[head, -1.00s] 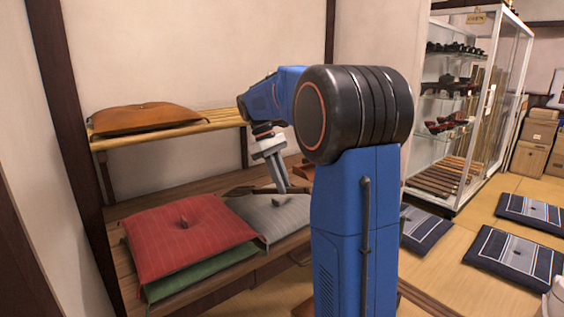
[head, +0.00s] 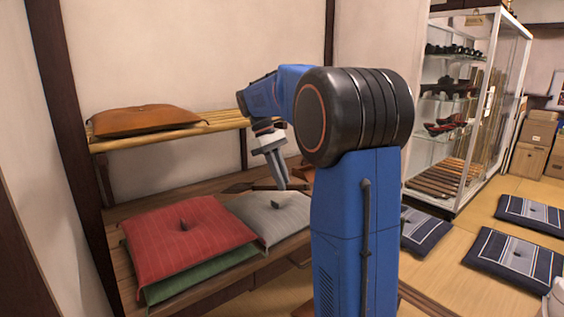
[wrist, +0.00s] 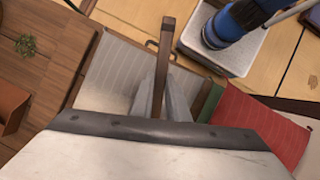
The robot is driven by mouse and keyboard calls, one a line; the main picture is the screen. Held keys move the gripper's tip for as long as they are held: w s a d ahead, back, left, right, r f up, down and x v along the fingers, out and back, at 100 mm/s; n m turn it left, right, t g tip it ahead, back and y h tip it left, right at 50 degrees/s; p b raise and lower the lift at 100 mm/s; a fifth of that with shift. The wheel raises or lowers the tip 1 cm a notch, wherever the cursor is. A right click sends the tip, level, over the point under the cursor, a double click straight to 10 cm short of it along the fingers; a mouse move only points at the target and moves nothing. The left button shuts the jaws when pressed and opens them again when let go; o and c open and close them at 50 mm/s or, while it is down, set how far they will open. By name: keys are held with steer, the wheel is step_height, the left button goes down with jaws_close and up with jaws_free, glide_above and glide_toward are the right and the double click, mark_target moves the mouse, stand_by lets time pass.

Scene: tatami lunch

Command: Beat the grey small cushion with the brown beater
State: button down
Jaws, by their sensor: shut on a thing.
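The grey small cushion (head: 275,215) lies on the wooden bench, to the right of a red cushion. It also shows in the wrist view (wrist: 115,72), partly hidden by my gripper. My gripper (head: 280,184) points down above the grey cushion's back part. It is shut on the brown beater (head: 239,188), whose dark head sticks out to the left in the head view. The beater's handle (wrist: 166,45) shows between the fingers in the wrist view. The beater looks just above or behind the cushion; I cannot tell if they touch.
The red cushion (head: 185,238) lies on a green cushion (head: 200,277) on the bench (head: 125,268). An orange-brown cushion (head: 145,119) lies on a slatted shelf (head: 205,122) above. A glass cabinet (head: 470,110) stands at the right. Dark blue floor cushions (head: 515,262) lie on the tatami.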

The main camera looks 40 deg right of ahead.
step_height(320, 180, down, 2)
steer(key=shift+f, duration=0.1)
step_height(320, 180, up, 9)
steer(key=shift+r, duration=0.15)
steer(key=shift+a, duration=0.1)
